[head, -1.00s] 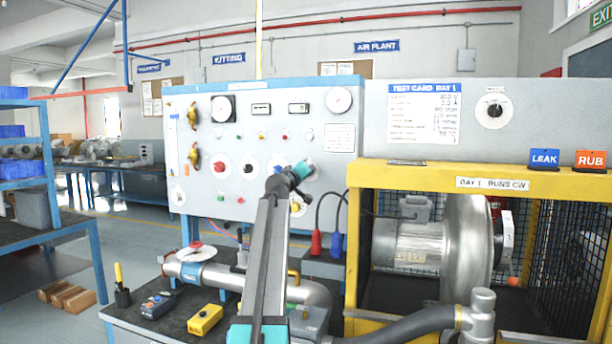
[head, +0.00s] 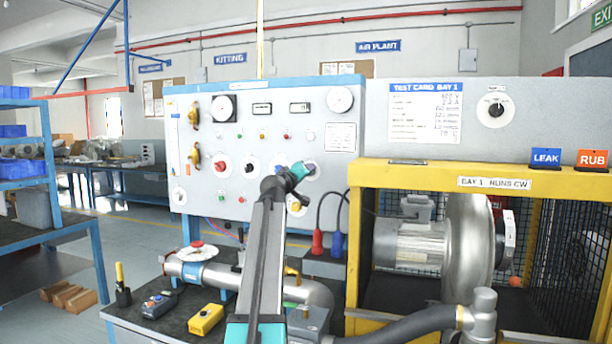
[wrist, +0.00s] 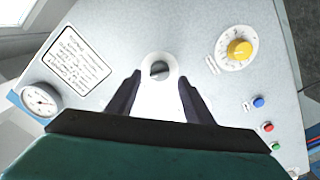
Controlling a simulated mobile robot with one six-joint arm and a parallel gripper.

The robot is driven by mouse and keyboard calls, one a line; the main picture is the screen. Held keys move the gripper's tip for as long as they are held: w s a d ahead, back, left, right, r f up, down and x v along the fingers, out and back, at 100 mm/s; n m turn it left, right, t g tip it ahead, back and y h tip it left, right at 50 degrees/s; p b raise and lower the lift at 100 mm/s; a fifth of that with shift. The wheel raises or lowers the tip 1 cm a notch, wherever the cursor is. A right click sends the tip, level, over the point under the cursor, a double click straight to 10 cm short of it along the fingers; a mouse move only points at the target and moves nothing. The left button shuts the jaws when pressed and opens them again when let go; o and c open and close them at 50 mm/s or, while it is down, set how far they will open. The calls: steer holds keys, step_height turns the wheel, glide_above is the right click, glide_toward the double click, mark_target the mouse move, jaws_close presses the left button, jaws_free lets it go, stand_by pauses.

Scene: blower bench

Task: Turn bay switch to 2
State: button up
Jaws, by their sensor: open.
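My gripper (wrist: 158,100) is open, its two dark fingers spread in the wrist view. In the head view, my gripper (head: 307,169) is at the right part of the grey panel (head: 265,200) and hides most of this knob. A yellow knob (wrist: 240,49) on a white dial sits right of it in the wrist view. I cannot read which one is marked as the bay switch.
A gauge (wrist: 40,98) and a printed card (wrist: 78,60) lie left of the fingers. Small blue, red and green buttons (wrist: 267,127) are at lower right. A yellow-framed blower cage (head: 440,177) stands right of the panel, with another black knob (head: 495,109) above it.

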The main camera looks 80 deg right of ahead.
steer(key=w+a, duration=0.2)
steer(key=a, duration=0.8)
steer(key=shift+b, duration=0.35)
